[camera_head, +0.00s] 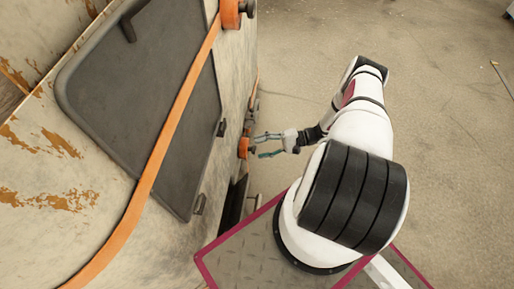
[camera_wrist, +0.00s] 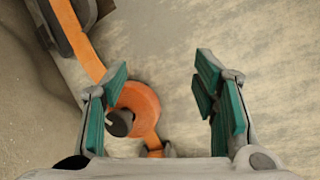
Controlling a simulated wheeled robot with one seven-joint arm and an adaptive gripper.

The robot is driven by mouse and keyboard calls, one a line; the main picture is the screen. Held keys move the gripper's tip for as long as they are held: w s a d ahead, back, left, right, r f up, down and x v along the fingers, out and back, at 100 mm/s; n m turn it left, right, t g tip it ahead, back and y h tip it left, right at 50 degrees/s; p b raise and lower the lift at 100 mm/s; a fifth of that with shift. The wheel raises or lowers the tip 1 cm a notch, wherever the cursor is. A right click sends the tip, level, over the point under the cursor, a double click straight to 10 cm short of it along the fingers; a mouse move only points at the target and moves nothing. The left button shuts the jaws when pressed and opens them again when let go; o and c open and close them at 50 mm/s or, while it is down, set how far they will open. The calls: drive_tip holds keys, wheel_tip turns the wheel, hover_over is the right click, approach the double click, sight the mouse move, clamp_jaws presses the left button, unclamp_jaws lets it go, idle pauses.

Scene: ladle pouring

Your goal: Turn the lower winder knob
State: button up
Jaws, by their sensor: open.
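The lower winder (camera_head: 243,147) is an orange part on the edge of the worn, pale panel, left of my gripper (camera_head: 264,146) in the head view. In the wrist view it is an orange disc (camera_wrist: 139,101) with a dark round knob (camera_wrist: 120,122) on its face. My gripper (camera_wrist: 158,98) is open, with green-padded fingers spread wide. The knob appears between the fingers, much closer to the left finger. I cannot tell whether that finger touches it. In the head view the knob is too small to make out clearly beside the fingertips.
An upper orange winder (camera_head: 231,14) with a dark knob (camera_head: 248,8) is at the top. An orange strap (camera_head: 160,150) crosses the panel over a dark hatch (camera_head: 150,85). The concrete floor (camera_head: 440,130) on the right is largely open.

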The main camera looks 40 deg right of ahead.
drive_tip(key=s+d+f+m+t+h+p, duration=0.1)
drive_tip(key=s+d+f+m+t+h, duration=0.5)
drive_tip(key=m, duration=0.5)
drive_tip(key=g+h+b, duration=0.1)
drive_tip(key=b, duration=0.3)
approach(248, 149)
drive_tip(key=w+a+f, duration=0.2)
drive_tip(key=w+f, duration=0.1)
drive_tip(key=w, duration=0.2)
drive_tip(key=shift+w+f, duration=0.2)
drive_tip(key=shift+f, duration=0.05)
drive_tip(key=c, duration=1.2)
